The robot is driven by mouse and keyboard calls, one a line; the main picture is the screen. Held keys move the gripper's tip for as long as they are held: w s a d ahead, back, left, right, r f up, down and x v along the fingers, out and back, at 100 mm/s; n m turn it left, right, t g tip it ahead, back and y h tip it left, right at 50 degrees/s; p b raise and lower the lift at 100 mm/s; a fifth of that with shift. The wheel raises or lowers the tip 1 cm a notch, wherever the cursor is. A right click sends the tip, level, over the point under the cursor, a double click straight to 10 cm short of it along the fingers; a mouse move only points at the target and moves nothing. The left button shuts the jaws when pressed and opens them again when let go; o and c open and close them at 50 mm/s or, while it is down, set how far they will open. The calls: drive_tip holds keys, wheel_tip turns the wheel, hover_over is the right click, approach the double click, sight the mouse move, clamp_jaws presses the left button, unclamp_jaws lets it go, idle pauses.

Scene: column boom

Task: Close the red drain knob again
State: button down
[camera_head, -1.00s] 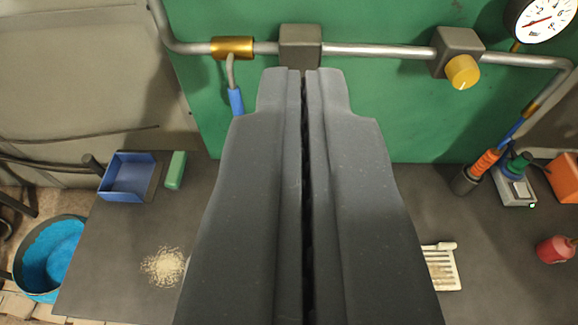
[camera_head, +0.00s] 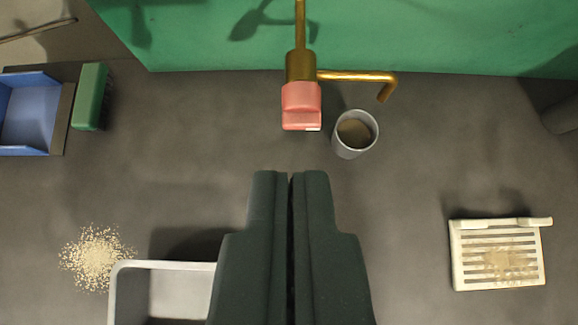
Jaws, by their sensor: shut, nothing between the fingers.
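The red drain knob (camera_head: 302,106) sits at the lower end of a brass valve body (camera_head: 300,66) in front of the green panel, at top centre. A brass spout (camera_head: 357,76) runs right from the valve and bends down at its end. A grey cup (camera_head: 355,135) stands just below and left of the spout end, with brownish contents in it. My gripper (camera_head: 291,174) is shut and empty. Its tips are below the knob in the picture and apart from it. Whether the drain is open or closed I cannot tell.
A grey tray (camera_head: 165,266) is at the lower left, partly behind my gripper. A pile of pale grains (camera_head: 95,258) lies beside it. A white slotted scoop (camera_head: 500,222) lies at right. A blue bin (camera_head: 30,110) and green block (camera_head: 90,97) are at far left.

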drive_tip(key=p, duration=0.2)
hover_over(291, 111)
drive_tip(key=s, duration=0.2)
wheel_tip(291, 111, down, 7)
drive_tip(key=f, duration=0.3)
drive_tip(key=shift+s, duration=0.35)
drive_tip(key=shift+f, duration=0.65)
